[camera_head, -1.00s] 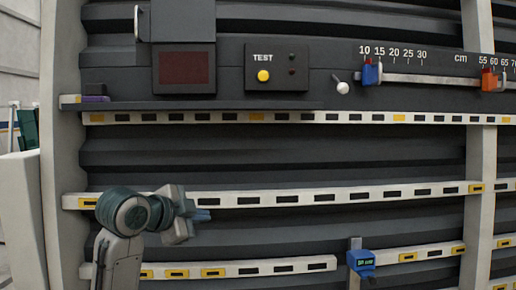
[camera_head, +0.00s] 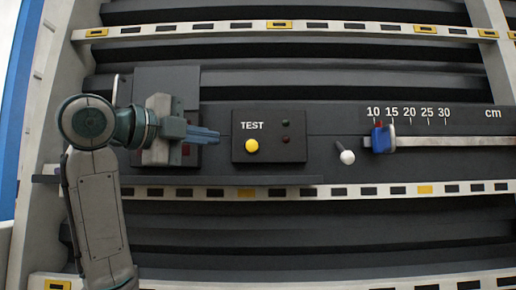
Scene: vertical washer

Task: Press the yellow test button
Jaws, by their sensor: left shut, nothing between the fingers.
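The yellow test button (camera_head: 251,145) sits on a dark panel (camera_head: 280,150), below the word TEST. Two small dark reddish lights are at the panel's right side. My left gripper (camera_head: 217,136) is shut and empty, its fingertips pointing right. In the picture its tips end just left of the test panel, a little higher than the button. I cannot tell how far it is from the panel in depth. It covers most of the dark red screen behind it. My right gripper is not in view.
A lever with a white knob (camera_head: 347,157) stands right of the panel. Further right is a blue slider (camera_head: 381,138) on a horizontal rail with a centimetre scale. A perforated white rail (camera_head: 300,193) runs below. The space between the panel and the lever is clear.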

